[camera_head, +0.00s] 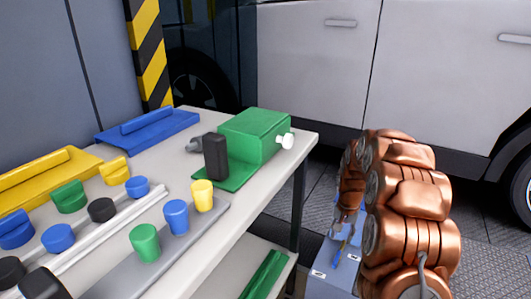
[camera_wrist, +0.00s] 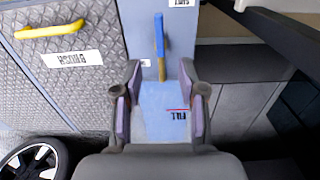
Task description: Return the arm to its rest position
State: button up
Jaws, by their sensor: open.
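My copper-coloured arm (camera_head: 405,210) stands at the right of the head view, bent, between the workbench and the van. My gripper (camera_wrist: 161,85) shows in the wrist view with its two purple-padded fingers spread apart and nothing held between them. Beyond the fingers is a light blue surface (camera_wrist: 160,120) with an upside-down FILL label. A blue-and-yellow bar (camera_wrist: 160,45) lies just past the fingertips, apart from them as far as I can tell. In the head view the gripper is mostly hidden behind the arm.
A workbench (camera_head: 308,140) at left holds a green machine (camera_head: 255,135), coloured knobs and blocks. A light blue box (camera_head: 332,265) stands below the arm. A white van (camera_head: 440,70) closes off the back. The wrist view shows a yellow handle (camera_wrist: 48,30) and a wheel (camera_wrist: 35,160).

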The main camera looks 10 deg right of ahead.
jog(key=s+a+r+n+p, duration=0.1)
jog(key=s+a+r+p, duration=0.35)
jog(key=r, duration=0.45)
jog(key=s+a+r+n+p, duration=0.2)
jog(key=s+a+r+p, duration=0.25)
jog(key=r, duration=0.45)
jog(key=s+a+r+n+p, duration=0.1)
jog(key=s+a+r+p, duration=0.4)
jog(key=r, duration=0.4)
jog(key=s+a+r+n+g+p, duration=0.1)
jog(key=s+a+r+n+p, duration=0.1)
jog(key=s+r+p, duration=0.6)
jog(key=s+a+r+n+p, duration=0.2)
jog(key=s+a+r+p, duration=0.3)
jog(key=s+r+p, duration=0.4)
jog(key=s+r, duration=0.3)
jog(key=s, duration=0.4)
jog(key=shift+g, duration=0.4)
jog(key=shift+s+r, duration=0.1)
